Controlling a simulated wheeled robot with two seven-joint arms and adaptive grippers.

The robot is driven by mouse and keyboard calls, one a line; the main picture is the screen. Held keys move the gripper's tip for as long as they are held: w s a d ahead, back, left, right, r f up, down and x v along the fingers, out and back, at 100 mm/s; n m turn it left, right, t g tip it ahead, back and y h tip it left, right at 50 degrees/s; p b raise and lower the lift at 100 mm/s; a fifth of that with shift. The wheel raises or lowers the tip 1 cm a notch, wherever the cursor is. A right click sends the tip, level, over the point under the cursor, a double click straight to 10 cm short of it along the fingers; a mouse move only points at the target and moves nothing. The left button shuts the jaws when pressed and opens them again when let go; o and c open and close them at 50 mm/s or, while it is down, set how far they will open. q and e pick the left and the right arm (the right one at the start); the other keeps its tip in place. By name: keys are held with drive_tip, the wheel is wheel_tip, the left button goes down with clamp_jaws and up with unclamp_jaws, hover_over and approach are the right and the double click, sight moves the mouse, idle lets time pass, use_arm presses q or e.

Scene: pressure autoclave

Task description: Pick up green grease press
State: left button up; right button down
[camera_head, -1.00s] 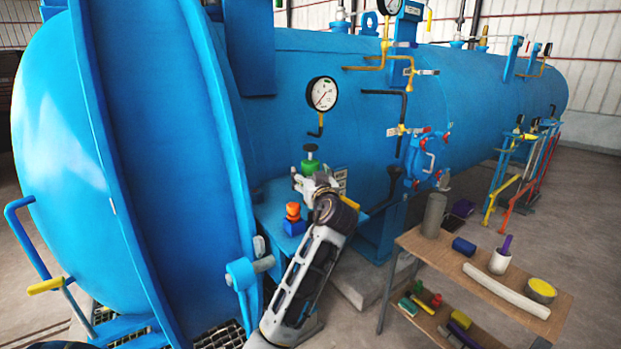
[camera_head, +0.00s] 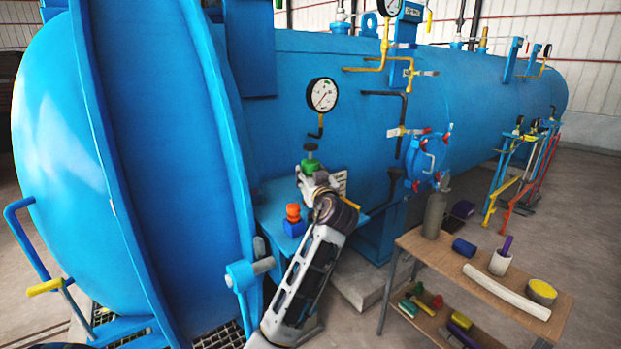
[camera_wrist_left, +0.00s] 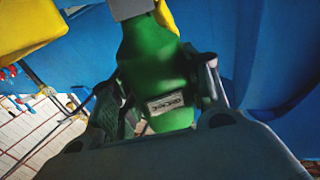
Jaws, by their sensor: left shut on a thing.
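The green grease press (camera_head: 311,164) has a green body and a dark round top. It is near the blue shelf (camera_head: 268,222) beside the big blue vessel. My left gripper (camera_head: 309,175) is shut on its lower part. In the left wrist view the green body (camera_wrist_left: 152,62) with a small pale label sits between the fingers of my left gripper (camera_wrist_left: 158,100). My right gripper is not in view.
An orange and blue item (camera_head: 294,218) stands on the blue shelf left of my left arm. The blue vessel (camera_head: 270,130) with a gauge (camera_head: 322,95) is close behind. A wooden rack (camera_head: 470,262) with several items stands at the right.

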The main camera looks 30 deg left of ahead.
sight(311, 144)
use_arm(q)
drive_tip(key=shift+r, duration=0.8)
wheel_tip(311, 144, up, 7)
drive_tip(key=shift+f, duration=0.15)
drive_tip(key=shift+r, duration=0.7)
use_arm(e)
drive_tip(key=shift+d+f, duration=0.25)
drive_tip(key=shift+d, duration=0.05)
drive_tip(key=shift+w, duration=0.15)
